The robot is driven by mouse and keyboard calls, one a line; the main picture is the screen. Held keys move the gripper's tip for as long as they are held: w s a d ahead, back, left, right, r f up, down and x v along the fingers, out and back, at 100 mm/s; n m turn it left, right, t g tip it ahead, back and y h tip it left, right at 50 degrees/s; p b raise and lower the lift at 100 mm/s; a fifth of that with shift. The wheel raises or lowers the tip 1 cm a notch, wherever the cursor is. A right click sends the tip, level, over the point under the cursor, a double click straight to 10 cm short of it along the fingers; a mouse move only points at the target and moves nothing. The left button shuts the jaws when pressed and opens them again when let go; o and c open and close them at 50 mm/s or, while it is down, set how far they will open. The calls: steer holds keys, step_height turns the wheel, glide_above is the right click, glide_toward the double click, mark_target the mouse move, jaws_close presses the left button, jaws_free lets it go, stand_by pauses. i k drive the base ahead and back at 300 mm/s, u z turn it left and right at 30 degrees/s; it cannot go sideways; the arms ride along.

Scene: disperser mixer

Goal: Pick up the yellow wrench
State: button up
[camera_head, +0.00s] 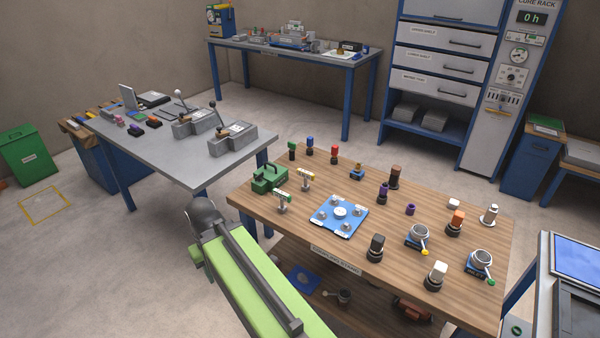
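I cannot make out a yellow wrench anywhere in this view. That item is too small to identify. My green arm reaches up from the bottom, ending in a rounded grey joint left of the wooden table. The fingers of my gripper do not show.
The wooden table also holds a blue plate (326,219), a green box (268,179) and several dark-based pieces. A grey table (160,150) with two lever devices stands behind left. A blue cabinet (447,62) stands at the back. The floor at left is mostly clear.

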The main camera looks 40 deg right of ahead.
mark_target(306, 175)
steer(key=i, duration=1.45)
steer(key=u, duration=0.05)
